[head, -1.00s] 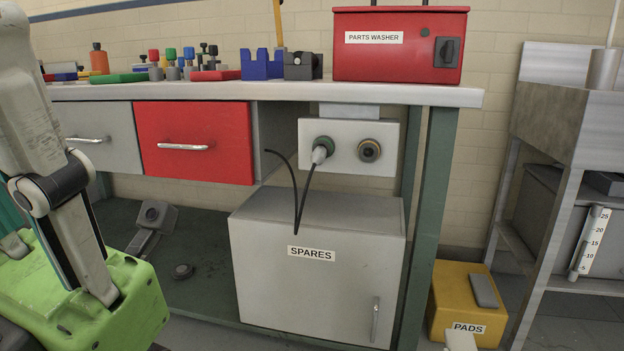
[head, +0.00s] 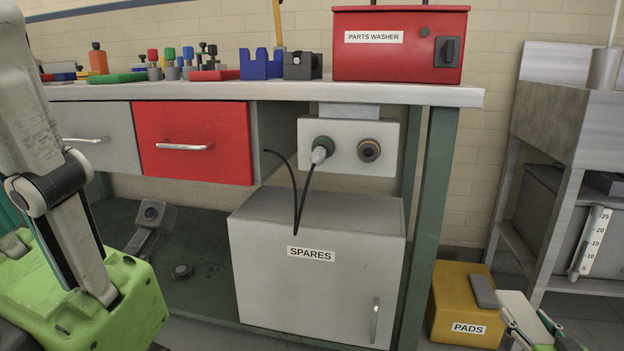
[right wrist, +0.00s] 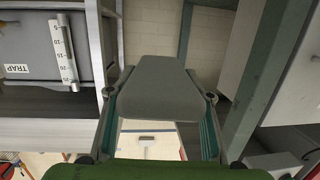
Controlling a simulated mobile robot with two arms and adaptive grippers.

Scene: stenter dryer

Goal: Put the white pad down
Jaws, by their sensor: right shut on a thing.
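The white pad (head: 518,308) is at the lower right of the head view, held by my right gripper (head: 540,335), which is partly cut off by the bottom edge. In the right wrist view the pad (right wrist: 158,90) looks grey in shade and lies between the two teal fingers of the gripper (right wrist: 158,110), which are shut on it. In the head view the pad shows just right of the yellow box labelled PADS (head: 455,308). A grey pad (head: 484,291) lies on top of that box. My left gripper's fingers do not show.
The workbench (head: 200,94) carries small parts and a red parts washer (head: 400,50). The grey SPARES cabinet (head: 310,290) stands beneath it. A green bench leg (head: 428,220) is left of the yellow box. At right stands a metal frame with a scale (head: 590,240).

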